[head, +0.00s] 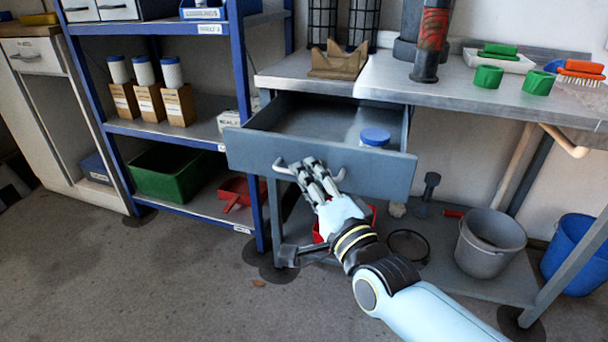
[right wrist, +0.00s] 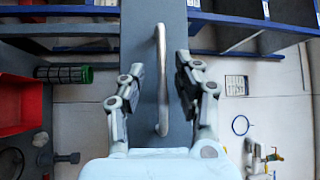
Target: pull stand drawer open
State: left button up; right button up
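The stand drawer (head: 300,158) is a grey-blue box under the metal worktop, and it stands pulled out with its inside showing. A white jar with a blue lid (head: 375,137) is in it at the right. The drawer's bar handle (head: 281,167) is on its front; it also shows in the right wrist view (right wrist: 161,80). My right gripper (head: 310,165) is at the handle. In the right wrist view its fingers (right wrist: 158,68) are apart, one on each side of the handle, with gaps showing. My left gripper is not in view.
The worktop (head: 450,97) above holds a brown stand, a dark pipe piece, green rings and an orange brush. A blue-framed shelf (head: 245,90) stands close at left.

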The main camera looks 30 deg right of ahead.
jog(key=s+f, duration=0.1)
jog(key=s, duration=0.9)
jog(key=shift+s+a+f, duration=0.15)
jog(key=shift+a+f, duration=0.05)
jog(key=shift+a, duration=0.15)
jog(key=s+d+f+n+g+y+p, duration=0.1)
jog(key=s+f+n+g+p, duration=0.25)
jog(key=f, duration=0.65)
jog(key=s+d+f+n+g+p, duration=0.1)
jog(key=s+f+n+g+p, duration=0.3)
jog(key=f, duration=0.7)
jog(key=s+d+f+n+g, duration=0.1)
jog(key=s+f+n+g, duration=0.2)
jog(key=s, duration=0.7)
jog(key=s+d+f+n+g, duration=0.1)
jog(key=s+f+n+g, duration=0.3)
jog(key=s, duration=0.7)
jog(key=s+d+f+n+g+p, duration=0.1)
jog(key=s+f+n+g, duration=0.2)
jog(key=s+f, duration=0.4)
jog(key=s+g, duration=0.1)
jog(key=s, duration=0.2)
jog(key=shift+s+d+f+h, duration=0.15)
jog(key=shift+s+h, duration=0.15)
